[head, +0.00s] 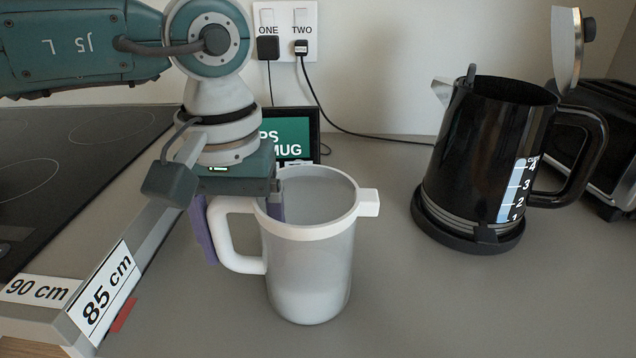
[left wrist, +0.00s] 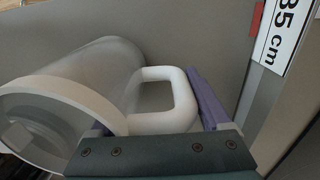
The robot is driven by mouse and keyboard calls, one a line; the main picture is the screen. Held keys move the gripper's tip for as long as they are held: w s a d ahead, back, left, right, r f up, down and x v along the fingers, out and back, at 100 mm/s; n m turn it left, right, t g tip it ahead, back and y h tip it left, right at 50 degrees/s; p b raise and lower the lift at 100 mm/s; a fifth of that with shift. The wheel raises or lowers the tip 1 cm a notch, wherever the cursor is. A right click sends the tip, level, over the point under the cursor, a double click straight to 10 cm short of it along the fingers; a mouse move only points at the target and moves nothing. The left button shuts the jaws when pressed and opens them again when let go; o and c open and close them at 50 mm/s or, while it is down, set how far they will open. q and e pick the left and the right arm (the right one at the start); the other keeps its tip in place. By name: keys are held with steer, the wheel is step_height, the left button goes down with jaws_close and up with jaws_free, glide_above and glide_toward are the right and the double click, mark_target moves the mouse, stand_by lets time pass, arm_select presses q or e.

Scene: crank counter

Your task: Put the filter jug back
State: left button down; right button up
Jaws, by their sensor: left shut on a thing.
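The filter jug (head: 318,240) is a pale, translucent jug with a white rim, a white spout on the right and a white handle (head: 225,255) on the left. It is upright over the grey counter; I cannot tell whether its base touches. Its lower part looks whiter than the upper part. My left gripper (head: 238,220) reaches down from above with purple fingers and is shut on the jug's handle. In the left wrist view the handle (left wrist: 180,112) sits between the fingers, with the jug body (left wrist: 90,85) to the left. My right gripper is not in view.
A black kettle (head: 480,160) with its lid up stands on a round base at right, before a black toaster (head: 608,130). A small screen (head: 290,130) is behind the jug. A hob (head: 70,165) and a rail labelled 85 cm (head: 105,295) lie left. Front-right counter is clear.

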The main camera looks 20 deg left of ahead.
arm_select(q)
steer(key=shift+r, duration=0.1)
jaws_free()
steer(key=shift+f, duration=0.2)
step_height(320, 180, up, 12)
steer(key=shift+r, duration=0.2)
stand_by(0.3)
